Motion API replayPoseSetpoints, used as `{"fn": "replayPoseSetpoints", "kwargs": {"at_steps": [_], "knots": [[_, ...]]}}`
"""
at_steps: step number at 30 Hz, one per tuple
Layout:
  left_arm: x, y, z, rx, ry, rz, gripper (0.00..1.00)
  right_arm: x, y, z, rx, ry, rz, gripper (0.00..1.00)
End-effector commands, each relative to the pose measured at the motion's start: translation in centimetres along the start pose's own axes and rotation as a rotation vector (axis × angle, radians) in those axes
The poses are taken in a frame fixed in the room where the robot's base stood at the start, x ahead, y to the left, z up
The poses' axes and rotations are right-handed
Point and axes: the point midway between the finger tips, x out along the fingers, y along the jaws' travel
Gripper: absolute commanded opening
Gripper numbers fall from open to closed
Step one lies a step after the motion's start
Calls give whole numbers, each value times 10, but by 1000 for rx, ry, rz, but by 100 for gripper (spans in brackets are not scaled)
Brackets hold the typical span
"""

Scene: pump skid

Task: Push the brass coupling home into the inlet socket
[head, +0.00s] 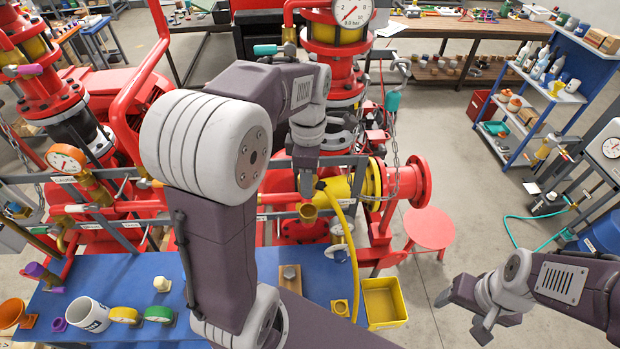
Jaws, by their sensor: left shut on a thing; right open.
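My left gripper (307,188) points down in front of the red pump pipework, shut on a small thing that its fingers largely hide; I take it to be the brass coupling. A brass fitting (308,214) with a dark round mouth shows just below the fingertips. I cannot tell whether it is the coupling's end or the inlet socket, nor whether the two parts touch. A yellow hose (351,240) starts right beside the fingers and hangs down to the blue bench. My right gripper (464,312) is open and empty at lower right, away from the pump.
The blue bench (110,335) holds a white mug (88,314), gauges and a wooden block (290,278). A yellow bin (384,302) stands at its right end. Red pipes and a hanging chain (397,150) crowd the gripper. Floor at right is clear around a red stool (429,228).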

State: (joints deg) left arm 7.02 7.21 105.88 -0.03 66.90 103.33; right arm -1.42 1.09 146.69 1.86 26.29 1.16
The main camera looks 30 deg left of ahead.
Motion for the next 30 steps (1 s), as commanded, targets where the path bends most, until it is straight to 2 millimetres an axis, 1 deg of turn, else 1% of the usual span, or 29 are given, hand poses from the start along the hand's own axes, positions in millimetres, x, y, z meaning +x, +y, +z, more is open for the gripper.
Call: {"fn": "replayPoseSetpoints", "kwargs": {"at_steps": [5,19,20,21,30], "knots": [[13,0,0,1,0,1,0,12,0,1,0,0,0,67],[60,0,0,2,0,1,0,57,1,6,0,0,0,67],[54,0,0,2,0,2,0,51,1,5,0,0,0,67],[52,0,0,2,0,1,0,50,1,5,0,0,0,67],[52,0,0,2,0,1,0,48,1,5,0,0,0,67]]}}
